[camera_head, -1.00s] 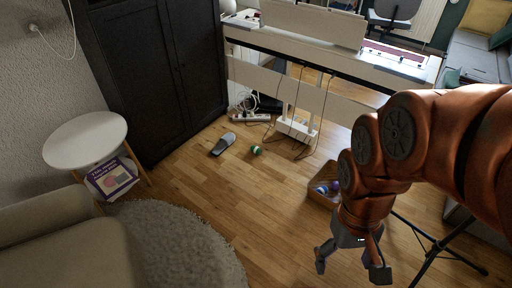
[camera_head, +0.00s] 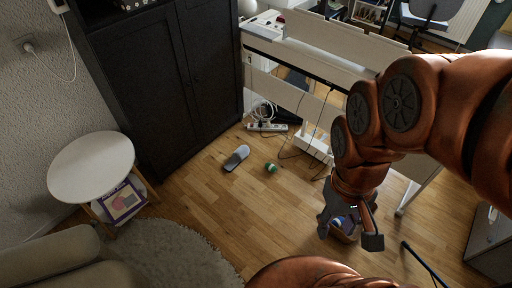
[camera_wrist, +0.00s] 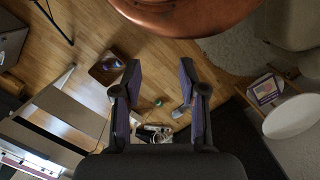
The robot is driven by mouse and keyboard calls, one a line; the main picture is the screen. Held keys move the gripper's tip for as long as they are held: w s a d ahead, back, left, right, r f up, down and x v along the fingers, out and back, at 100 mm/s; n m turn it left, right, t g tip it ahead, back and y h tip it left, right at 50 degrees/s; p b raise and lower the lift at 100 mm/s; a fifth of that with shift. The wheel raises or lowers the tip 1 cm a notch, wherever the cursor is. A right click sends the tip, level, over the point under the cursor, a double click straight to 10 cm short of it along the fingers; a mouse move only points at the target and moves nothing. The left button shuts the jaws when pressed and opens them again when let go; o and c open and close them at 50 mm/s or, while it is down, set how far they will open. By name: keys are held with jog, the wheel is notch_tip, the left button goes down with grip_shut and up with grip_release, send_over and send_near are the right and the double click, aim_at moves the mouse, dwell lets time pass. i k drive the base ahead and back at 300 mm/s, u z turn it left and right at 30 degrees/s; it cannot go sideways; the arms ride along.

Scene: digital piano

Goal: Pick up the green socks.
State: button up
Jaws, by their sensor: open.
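The green socks, a small rolled ball (camera_head: 271,168), lie on the wooden floor in front of the piano, just right of a grey slipper. In the wrist view the green ball (camera_wrist: 158,102) shows small and far off, between the open fingers. My gripper (camera_head: 349,232) is open and empty, held in the air to the right of the socks and well above the floor. Its two fingers also show in the wrist view (camera_wrist: 160,90).
A grey slipper (camera_head: 237,157) lies beside the socks. A power strip (camera_head: 267,127) with cables is behind them. A box (camera_head: 345,228) stands partly behind my gripper. A black cabinet (camera_head: 160,85), white side table (camera_head: 92,166) and round rug (camera_head: 165,258) are at left. Floor before the socks is clear.

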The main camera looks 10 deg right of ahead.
aim_at(271, 167)
jog(key=u, duration=0.25)
jog(key=i, duration=1.6)
jog(key=u, duration=0.15)
